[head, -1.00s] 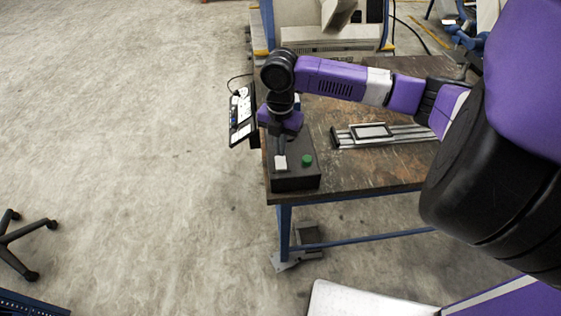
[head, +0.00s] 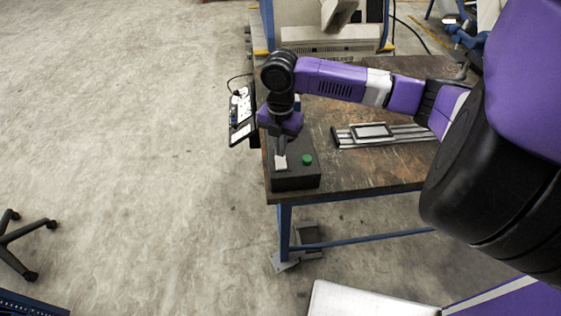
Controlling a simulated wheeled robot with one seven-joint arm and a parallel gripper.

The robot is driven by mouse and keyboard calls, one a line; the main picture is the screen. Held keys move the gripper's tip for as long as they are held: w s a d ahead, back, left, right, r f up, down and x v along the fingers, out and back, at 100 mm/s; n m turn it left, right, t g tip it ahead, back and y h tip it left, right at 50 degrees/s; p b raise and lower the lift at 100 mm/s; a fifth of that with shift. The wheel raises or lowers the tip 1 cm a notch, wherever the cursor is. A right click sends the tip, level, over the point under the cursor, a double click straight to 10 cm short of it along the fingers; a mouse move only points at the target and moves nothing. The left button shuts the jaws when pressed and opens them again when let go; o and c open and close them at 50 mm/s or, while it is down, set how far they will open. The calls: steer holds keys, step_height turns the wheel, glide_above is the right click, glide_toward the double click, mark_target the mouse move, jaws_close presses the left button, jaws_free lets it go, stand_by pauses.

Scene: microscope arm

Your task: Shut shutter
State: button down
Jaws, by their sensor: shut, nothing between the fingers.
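A dark box (head: 297,181) sits at the near left corner of the workbench. On its top are a small pale square piece (head: 281,162) and a round green button (head: 307,160). I cannot tell for certain which part is the shutter; the pale piece may be it. My gripper (head: 281,153) is shut and empty, pointing down over the box at the far edge of the pale piece. Whether its tips touch the piece is too small to tell. My wrist hides the far part of the box.
The worn brown workbench (head: 350,175) also holds a metal rail (head: 400,137) with a framed plate (head: 371,131), right of the box. A white power strip (head: 240,110) hangs at the bench's left edge. A beige machine (head: 330,38) stands behind.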

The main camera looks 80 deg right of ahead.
steer(key=shift+f+b, duration=0.7)
steer(key=shift+f, duration=0.4)
stand_by(0.4)
steer(key=shift+r, duration=0.1)
steer(key=shift+r+p, duration=2.75)
steer(key=shift+r, duration=0.75)
